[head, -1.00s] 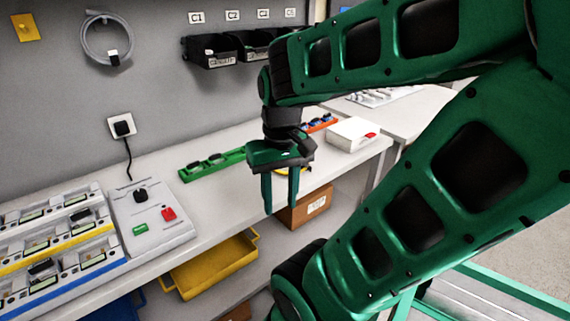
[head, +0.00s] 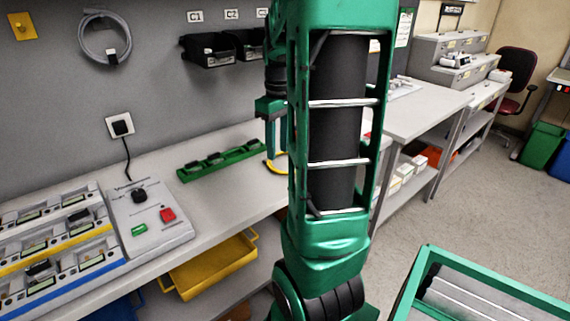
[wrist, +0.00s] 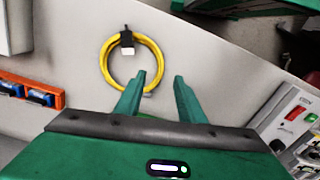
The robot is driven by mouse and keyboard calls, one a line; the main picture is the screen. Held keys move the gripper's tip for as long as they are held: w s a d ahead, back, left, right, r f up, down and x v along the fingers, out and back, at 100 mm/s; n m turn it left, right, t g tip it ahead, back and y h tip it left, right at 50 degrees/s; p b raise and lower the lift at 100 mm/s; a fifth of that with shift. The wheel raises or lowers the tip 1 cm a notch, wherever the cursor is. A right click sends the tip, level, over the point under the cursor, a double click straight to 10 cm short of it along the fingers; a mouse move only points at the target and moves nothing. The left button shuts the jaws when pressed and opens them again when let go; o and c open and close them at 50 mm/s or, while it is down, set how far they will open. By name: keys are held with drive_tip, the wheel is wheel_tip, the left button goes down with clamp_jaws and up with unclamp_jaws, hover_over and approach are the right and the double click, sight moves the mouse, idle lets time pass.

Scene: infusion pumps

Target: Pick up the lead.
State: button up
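A yellow coiled lead (wrist: 104,62) with a black tie and a white tag lies on the pale bench (wrist: 215,75) in the wrist view. In the head view only a piece of the lead (head: 270,165) shows beside my arm, which hides the rest. My gripper (wrist: 160,77) is open and empty, with a gap between its two green fingers. In the wrist view the fingertips overlap the lower right of the coil; I cannot tell how high above it they are. In the head view my gripper (head: 275,140) is partly hidden behind my arm.
A green rack (head: 222,160) lies on the bench to the left. A grey console (head: 150,222) and rows of pumps stand further left. A grey coil (head: 84,35) hangs on the wall.

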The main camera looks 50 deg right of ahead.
drive_tip(key=shift+f, duration=3.25)
drive_tip(key=shift+c, duration=0.6)
clamp_jaws()
